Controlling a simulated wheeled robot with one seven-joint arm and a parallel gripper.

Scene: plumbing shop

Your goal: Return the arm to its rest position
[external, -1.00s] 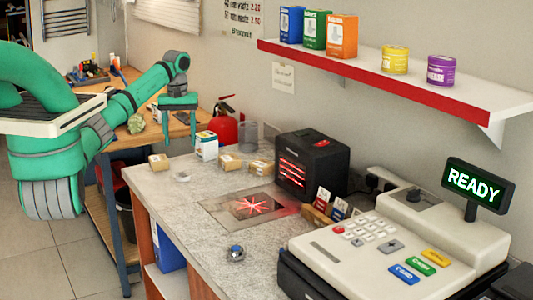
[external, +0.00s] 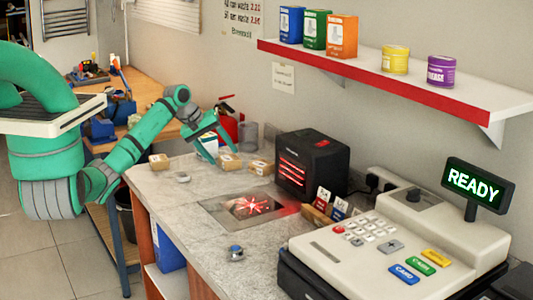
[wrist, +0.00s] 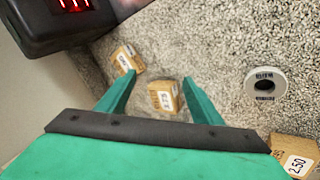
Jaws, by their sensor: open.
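My green arm (external: 135,147) reaches over the left end of the grey counter (external: 190,217). In the wrist view my gripper (wrist: 155,95) shows two green fingers spread apart with nothing held. A small brown box (wrist: 163,97) lies on the counter below, between the fingers in the picture. Another brown box (wrist: 128,60) lies near the left fingertip.
A black scanner with red lights (external: 312,163) stands at the back, with a glass scan window (external: 225,208) before it. A till (external: 400,250) fills the right. A fire extinguisher (external: 228,125) stands behind my gripper. A white round ring (wrist: 265,84) lies on the counter.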

